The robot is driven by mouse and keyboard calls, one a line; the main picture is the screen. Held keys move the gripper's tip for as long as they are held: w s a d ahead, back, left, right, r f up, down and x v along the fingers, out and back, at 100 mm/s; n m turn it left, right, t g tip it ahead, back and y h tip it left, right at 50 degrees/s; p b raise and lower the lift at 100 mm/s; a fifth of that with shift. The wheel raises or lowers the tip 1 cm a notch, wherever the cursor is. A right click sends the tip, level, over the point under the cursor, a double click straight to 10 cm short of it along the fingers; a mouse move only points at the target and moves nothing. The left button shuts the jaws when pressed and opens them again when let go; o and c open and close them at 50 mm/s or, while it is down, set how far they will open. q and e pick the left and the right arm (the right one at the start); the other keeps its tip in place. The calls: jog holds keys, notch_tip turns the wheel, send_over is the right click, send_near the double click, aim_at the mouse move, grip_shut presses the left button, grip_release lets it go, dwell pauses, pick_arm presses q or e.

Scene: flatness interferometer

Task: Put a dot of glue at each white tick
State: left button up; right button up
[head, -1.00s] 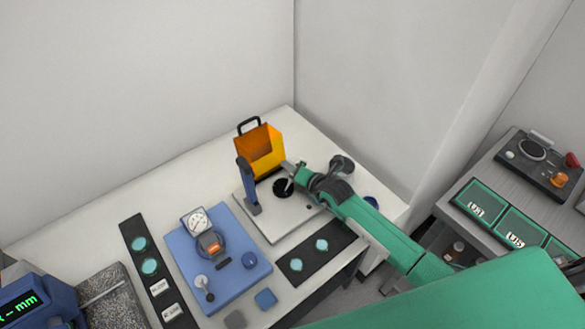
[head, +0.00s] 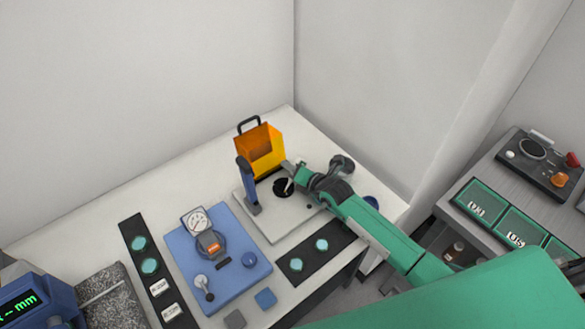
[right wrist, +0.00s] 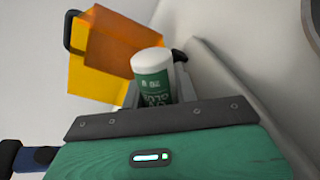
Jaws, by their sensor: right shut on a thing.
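My right gripper (head: 293,174) is over the pale square plate of the fixture (head: 273,229), beside the dark round disc (head: 281,189). In the right wrist view it is shut on a green-and-white cylindrical bottle (right wrist: 153,85) with a pale end; printing shows on its side, too small to read surely. A small pale tip shows over the disc in the head view, but I cannot tell whether it touches. The white ticks and any glue dots are too small to make out. My left gripper is not in view.
An orange transparent guard (head: 262,150) with a black handle stands right behind the disc. A blue post (head: 247,185) rises at its left. A black strip with green discs (head: 310,257) lies in front.

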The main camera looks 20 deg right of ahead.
jog(key=shift+r, duration=0.1)
jog(key=shift+r+p, duration=1.45)
jog(key=shift+r, duration=0.25)
